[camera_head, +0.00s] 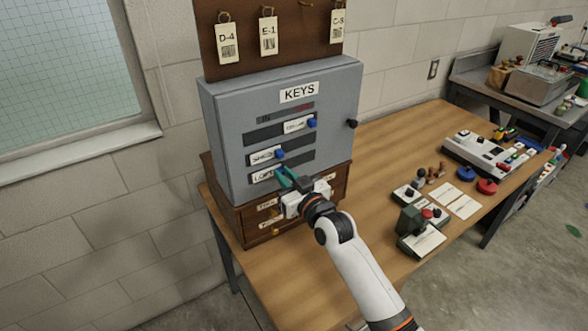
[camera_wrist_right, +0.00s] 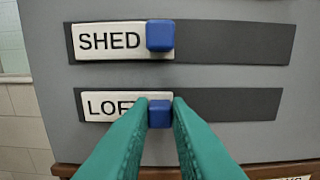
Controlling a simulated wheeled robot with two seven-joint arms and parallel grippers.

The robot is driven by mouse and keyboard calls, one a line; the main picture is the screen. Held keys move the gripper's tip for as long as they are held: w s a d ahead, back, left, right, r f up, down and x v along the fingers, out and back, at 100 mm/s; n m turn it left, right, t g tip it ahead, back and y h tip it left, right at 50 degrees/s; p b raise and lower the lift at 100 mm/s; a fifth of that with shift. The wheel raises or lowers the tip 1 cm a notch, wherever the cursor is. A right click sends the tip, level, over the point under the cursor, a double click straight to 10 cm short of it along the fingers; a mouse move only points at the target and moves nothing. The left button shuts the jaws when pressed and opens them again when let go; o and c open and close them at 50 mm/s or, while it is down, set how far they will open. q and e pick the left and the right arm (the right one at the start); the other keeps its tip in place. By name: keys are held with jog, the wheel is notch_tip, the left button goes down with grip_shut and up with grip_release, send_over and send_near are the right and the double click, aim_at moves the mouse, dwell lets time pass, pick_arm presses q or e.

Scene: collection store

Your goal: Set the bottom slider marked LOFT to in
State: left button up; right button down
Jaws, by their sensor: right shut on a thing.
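The grey KEYS cabinet (camera_head: 228,114) stands on a small wooden drawer unit on the table. Its bottom slider, a white LOFT plate (camera_wrist_right: 98,107) with a blue knob (camera_wrist_right: 160,114), sits at the left end of its dark slot (camera_wrist_right: 235,104). In the head view the LOFT plate (camera_head: 262,177) is partly behind my gripper. My right gripper (camera_head: 286,178), with green fingers, reaches the cabinet front; in the right wrist view its fingertips (camera_wrist_right: 160,102) are shut on the LOFT knob, one on each side. My left gripper is not in view.
The SHED slider (camera_wrist_right: 110,41) sits just above, also at the left. A higher slider (camera_head: 298,125) sits at the right, below a small IN marking (camera_head: 266,119). Boxes with knobs (camera_head: 421,230) stand on the table at right. A dark knob (camera_head: 352,124) sticks out of the cabinet's right side.

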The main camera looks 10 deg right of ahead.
jog(key=shift+a+f, duration=0.1)
jog(key=shift+a, duration=0.05)
jog(key=c, duration=1.4)
grip_release()
jog(key=shift+a, duration=0.2)
jog(key=shift+o, duration=0.2)
jog(key=shift+s+d, duration=0.1)
jog(key=shift+d, duration=0.05)
jog(key=b+v, duration=0.1)
jog(key=v, duration=1.1)
jog(key=shift+b, duration=0.4)
